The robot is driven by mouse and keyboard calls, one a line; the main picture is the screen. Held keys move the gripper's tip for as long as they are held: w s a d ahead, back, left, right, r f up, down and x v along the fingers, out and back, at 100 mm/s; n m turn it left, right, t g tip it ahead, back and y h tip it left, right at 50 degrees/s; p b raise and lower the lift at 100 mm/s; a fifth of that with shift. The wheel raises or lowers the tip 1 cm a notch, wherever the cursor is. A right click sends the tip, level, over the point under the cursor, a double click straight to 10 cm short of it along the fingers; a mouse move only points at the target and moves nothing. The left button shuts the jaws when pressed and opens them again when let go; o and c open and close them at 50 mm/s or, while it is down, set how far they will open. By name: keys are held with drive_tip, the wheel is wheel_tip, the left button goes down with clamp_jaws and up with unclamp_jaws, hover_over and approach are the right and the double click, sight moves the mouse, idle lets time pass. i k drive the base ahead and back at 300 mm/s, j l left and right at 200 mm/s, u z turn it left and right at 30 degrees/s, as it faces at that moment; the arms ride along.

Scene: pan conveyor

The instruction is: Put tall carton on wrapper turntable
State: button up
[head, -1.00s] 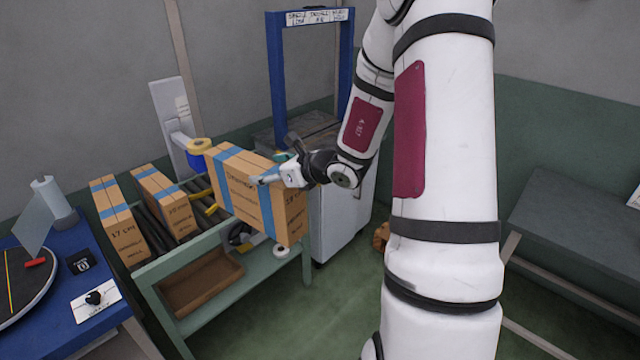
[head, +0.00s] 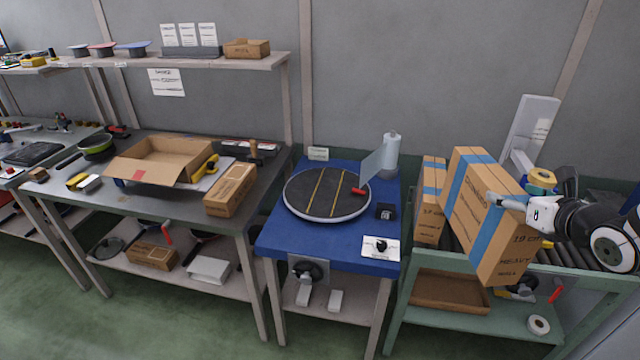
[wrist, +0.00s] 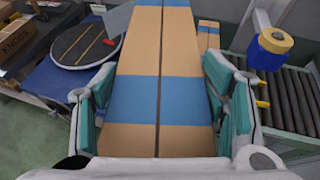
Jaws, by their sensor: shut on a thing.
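The tall carton (head: 476,215) is brown with blue tape bands and printed text. It is tilted in the head view, held above the green conveyor stand (head: 420,331). My gripper (head: 511,203) is shut on it from the right. In the wrist view the carton (wrist: 150,62) stretches away between the teal finger pads of my gripper (wrist: 163,118). The wrapper turntable (head: 308,194) is a dark disc with yellow lines and a pale rim on a blue table, left of the carton and apart from it. It also shows at the upper left of the wrist view (wrist: 75,47). Its top is bare.
Another taped carton (head: 428,222) stands on the stand, partly behind the held one. On the blue table (head: 280,242), a film roll (head: 391,156), a clear panel (head: 372,167) with a red handle and a knob box (head: 381,248) surround the turntable. A workbench with an open box (head: 160,160) is farther left.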

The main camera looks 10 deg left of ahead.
sight(327, 189)
drive_tip(key=i+j, duration=0.15)
drive_tip(key=j, duration=0.2)
drive_tip(key=i+j, duration=0.1)
drive_tip(key=j, duration=0.25)
drive_tip(key=i+j, duration=0.15)
drive_tip(key=j, duration=0.25)
drive_tip(key=i+j, duration=0.1)
drive_tip(key=j, duration=0.25)
drive_tip(key=i+j, duration=0.1)
drive_tip(key=j, duration=0.35)
drive_tip(key=i+j, duration=0.1)
drive_tip(key=j, duration=0.4)
drive_tip(key=i+j, duration=0.15)
drive_tip(key=j, duration=0.3)
drive_tip(key=i+j, duration=0.1)
drive_tip(key=j, duration=0.35)
drive_tip(key=i+j, duration=0.15)
drive_tip(key=j, duration=0.15)
drive_tip(key=i+j, duration=0.15)
drive_tip(key=j, duration=0.2)
drive_tip(key=i+j+z, duration=0.1)
drive_tip(key=j, duration=0.2)
